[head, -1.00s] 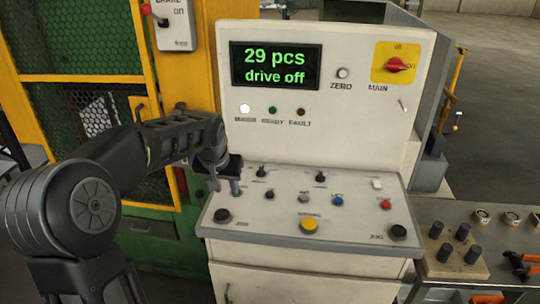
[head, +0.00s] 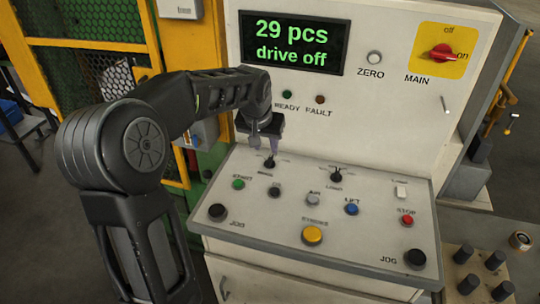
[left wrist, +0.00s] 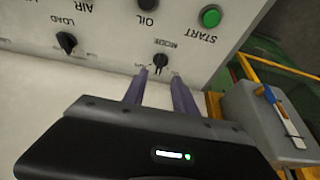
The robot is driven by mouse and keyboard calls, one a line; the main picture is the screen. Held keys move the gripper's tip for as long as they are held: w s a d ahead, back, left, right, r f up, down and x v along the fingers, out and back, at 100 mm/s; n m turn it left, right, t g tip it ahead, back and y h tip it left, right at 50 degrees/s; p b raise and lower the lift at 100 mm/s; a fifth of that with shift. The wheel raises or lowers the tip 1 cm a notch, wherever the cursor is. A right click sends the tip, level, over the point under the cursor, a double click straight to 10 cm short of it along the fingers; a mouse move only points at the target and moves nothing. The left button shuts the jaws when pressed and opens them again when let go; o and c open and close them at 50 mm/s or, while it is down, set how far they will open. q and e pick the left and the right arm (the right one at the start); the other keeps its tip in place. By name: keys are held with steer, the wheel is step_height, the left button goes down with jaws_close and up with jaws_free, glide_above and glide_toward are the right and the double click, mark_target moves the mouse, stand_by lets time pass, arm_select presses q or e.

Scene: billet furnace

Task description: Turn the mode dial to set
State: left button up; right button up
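The mode dial (head: 269,164) is a small black knob at the upper left of the sloping white control panel (head: 300,262). In the left wrist view the mode dial (left wrist: 160,61) sits just beyond my fingertips, with the word MODE beside it. My left gripper (head: 266,150) points down at the dial from above. In the left wrist view its two purple fingers (left wrist: 158,73) are apart, one to each side of the dial's line. I cannot tell whether they touch it. My right gripper is not in view.
The load knob (head: 336,174) stands to the right of the mode dial. Start (head: 239,184) and oil (head: 275,191) buttons lie just in front. The upright display (head: 292,43) reads "29 pcs, drive off". The red main switch (head: 443,54) is at the upper right.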

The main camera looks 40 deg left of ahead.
mark_target(269, 159)
arm_select(q)
steer(key=p+x, duration=0.1)
steer(key=x, duration=0.6)
steer(key=shift+w+a+f+p, duration=0.1)
steer(key=shift+w+f+p, duration=0.05)
steer(key=shift+f+p, duration=0.2)
jaws_close()
